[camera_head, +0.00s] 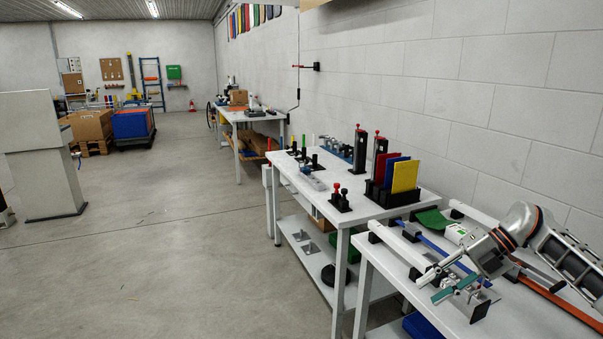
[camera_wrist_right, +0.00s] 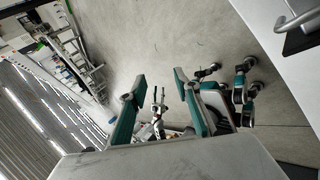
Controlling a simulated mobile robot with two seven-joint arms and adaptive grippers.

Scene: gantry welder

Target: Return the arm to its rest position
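My right arm comes in from the right in the head view and hangs over the near white table (camera_head: 520,318). Its gripper (camera_head: 440,284) is over the table's left part, with silver and teal fingers pointing to the lower left. In the right wrist view the gripper (camera_wrist_right: 158,97) shows two teal-edged fingers apart, with nothing held between them. I cannot tell from the head view how high it is above the table.
The near table carries a blue bar, white rails and a green piece (camera_head: 432,219) close to my arm. Behind it a second white table (camera_head: 345,205) holds a black rack with blue, red and yellow plates (camera_head: 405,177).

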